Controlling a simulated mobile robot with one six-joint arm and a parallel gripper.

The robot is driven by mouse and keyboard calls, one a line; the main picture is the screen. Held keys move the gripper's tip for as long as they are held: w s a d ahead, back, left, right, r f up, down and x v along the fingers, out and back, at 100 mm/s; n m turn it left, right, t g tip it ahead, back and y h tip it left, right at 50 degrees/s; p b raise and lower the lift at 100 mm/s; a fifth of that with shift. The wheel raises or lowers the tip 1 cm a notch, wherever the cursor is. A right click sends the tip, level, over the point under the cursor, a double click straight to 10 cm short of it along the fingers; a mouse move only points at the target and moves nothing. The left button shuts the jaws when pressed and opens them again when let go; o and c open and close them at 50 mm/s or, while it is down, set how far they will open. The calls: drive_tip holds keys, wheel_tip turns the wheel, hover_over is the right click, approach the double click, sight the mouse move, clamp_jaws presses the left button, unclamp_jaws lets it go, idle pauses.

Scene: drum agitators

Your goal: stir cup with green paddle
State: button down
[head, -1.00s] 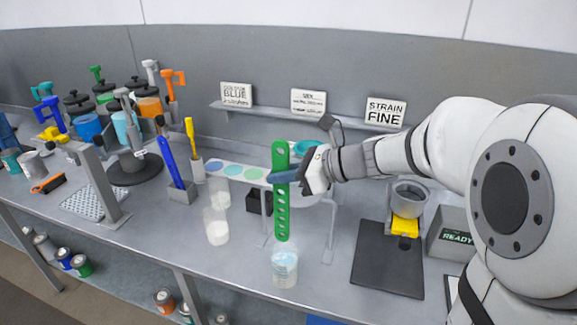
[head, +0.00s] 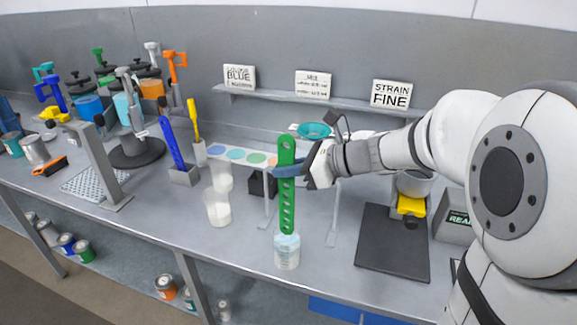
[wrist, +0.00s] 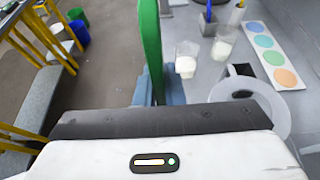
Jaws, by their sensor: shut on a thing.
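The green paddle (head: 287,190) is a long flat strip with a row of holes. It stands nearly upright. My gripper (head: 288,171) is shut on its upper part, and the paddle also shows in the wrist view (wrist: 151,45) between my blue fingers (wrist: 156,95). The clear cup (head: 287,254) with pale blue-white contents stands on the bench near its front edge. The paddle's lower end reaches the cup's mouth and appears to be inside it; how deep the tip sits cannot be told. The cup is not visible in the wrist view.
Two cups with white contents (head: 218,208) stand left of the paddle. A blue tool in a holder (head: 184,176) and a colour-dot strip (head: 236,155) are behind. A dark mat (head: 393,247) lies right. Bench is clear left of the cup.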

drive_tip(key=shift+f+b, duration=3.3)
drive_tip(key=shift+f, duration=1.5)
drive_tip(key=shift+w, duration=0.2)
